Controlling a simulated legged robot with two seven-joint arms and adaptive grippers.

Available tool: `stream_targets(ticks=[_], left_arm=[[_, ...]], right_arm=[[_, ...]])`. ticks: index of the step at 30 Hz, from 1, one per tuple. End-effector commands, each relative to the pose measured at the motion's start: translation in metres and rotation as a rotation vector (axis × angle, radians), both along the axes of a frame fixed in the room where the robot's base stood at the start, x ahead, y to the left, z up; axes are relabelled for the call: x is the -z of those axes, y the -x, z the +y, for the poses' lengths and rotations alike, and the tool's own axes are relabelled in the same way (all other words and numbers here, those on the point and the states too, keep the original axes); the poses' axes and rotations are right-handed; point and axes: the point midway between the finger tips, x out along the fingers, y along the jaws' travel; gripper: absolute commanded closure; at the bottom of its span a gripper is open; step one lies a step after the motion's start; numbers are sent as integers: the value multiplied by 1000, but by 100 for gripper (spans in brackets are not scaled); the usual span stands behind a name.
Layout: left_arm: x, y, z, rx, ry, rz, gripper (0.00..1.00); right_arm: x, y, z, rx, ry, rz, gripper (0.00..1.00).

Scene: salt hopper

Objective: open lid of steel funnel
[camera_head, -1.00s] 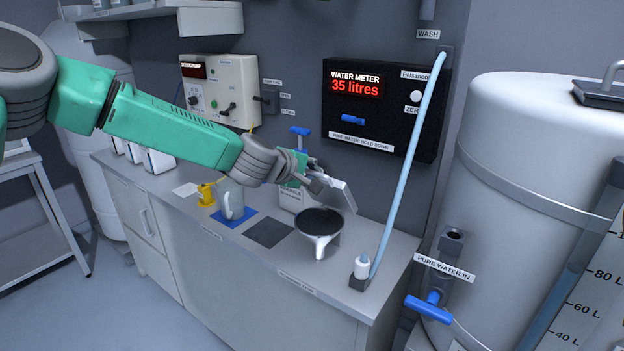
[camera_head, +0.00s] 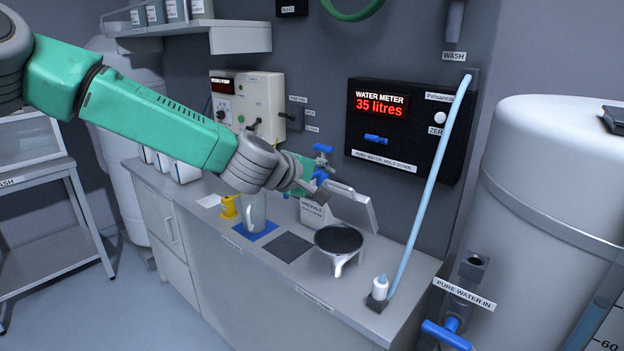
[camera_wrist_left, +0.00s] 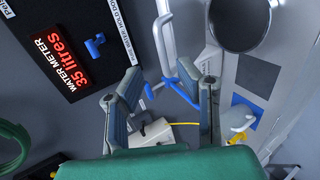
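The steel funnel (camera_head: 338,262), with a dark round inside, stands on the counter. Its pale flat lid (camera_head: 352,207) is raised, tilted up along the far side of the funnel. The dark funnel mouth (camera_wrist_left: 240,22) is uncovered in the left wrist view, and the lid (camera_wrist_left: 164,38) shows there nearly edge-on. My left gripper (camera_head: 318,190) is above and left of the lid, apart from it as far as I can tell. Its two fingers (camera_wrist_left: 166,92) are spread with nothing gripped between them. My right gripper is not in view.
A blue-handled tap (camera_head: 322,160) is on the wall close behind my left gripper. A clear jug (camera_head: 254,212) stands on a blue mat left of the funnel. A dark square pad (camera_head: 287,247) lies bare between them.

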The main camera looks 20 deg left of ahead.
Motion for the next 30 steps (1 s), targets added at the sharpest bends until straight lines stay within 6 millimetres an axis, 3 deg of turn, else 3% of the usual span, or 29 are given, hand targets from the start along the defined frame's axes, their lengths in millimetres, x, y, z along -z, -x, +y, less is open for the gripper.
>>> stream_targets(ticks=[7,18,21,22,26,30], left_arm=[[-16,29,16,-1,4,-1,69],[-19,34,17,-1,3,0,69],[-16,34,14,5,-21,-10,100],[-14,34,14,12,-46,-21,100],[11,34,22,83,-303,-131,100],[44,35,39,219,-802,-340,100]], right_arm=[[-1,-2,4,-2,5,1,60],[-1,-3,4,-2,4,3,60],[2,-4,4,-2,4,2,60],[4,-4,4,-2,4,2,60],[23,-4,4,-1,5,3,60],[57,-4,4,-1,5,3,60]])
